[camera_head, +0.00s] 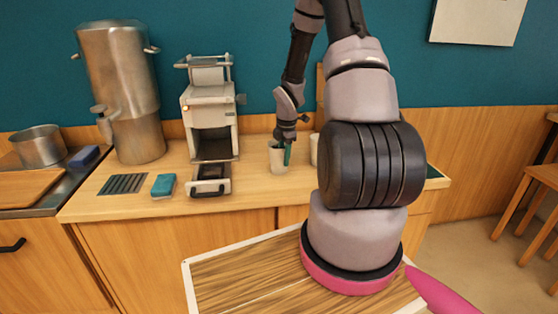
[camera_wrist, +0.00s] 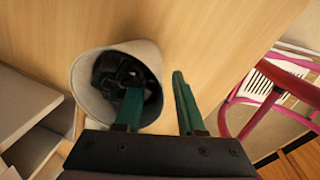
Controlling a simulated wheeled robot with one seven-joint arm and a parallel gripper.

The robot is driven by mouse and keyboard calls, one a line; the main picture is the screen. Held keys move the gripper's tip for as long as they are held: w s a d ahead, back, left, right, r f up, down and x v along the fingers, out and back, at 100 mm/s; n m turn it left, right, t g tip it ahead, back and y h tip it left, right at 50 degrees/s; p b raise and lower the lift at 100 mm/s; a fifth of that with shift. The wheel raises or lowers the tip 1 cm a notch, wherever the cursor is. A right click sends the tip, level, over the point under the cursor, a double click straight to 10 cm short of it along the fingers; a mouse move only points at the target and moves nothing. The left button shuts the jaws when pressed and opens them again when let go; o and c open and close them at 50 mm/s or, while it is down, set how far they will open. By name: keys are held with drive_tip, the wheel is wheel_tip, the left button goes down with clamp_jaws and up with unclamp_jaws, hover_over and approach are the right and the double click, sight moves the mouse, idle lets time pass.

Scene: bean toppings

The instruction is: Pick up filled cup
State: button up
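A pale cup (camera_head: 277,165) stands on the wooden counter, right of the white machine. In the wrist view the cup (camera_wrist: 88,97) has dark lumpy contents inside. My gripper (camera_wrist: 158,85) has two green fingers set apart. One finger reaches over the rim into the cup opening, and the other is outside the cup on the right, with the cup's wall between them. In the head view my gripper (camera_head: 287,153) is at the cup's right side. Whether a finger touches the wall cannot be told.
The white machine (camera_head: 209,115) with a black-handled drawer stands left of the cup. A second pale cup (camera_head: 313,149) is partly hidden behind my arm. A blue sponge (camera_head: 163,185), a dark grate (camera_head: 122,184) and a metal urn (camera_head: 124,90) are further left. A pink chair shows in the wrist view (camera_wrist: 262,105).

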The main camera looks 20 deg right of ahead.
drive_tip(key=shift+f, duration=0.25)
clamp_jaws()
idle(1.3)
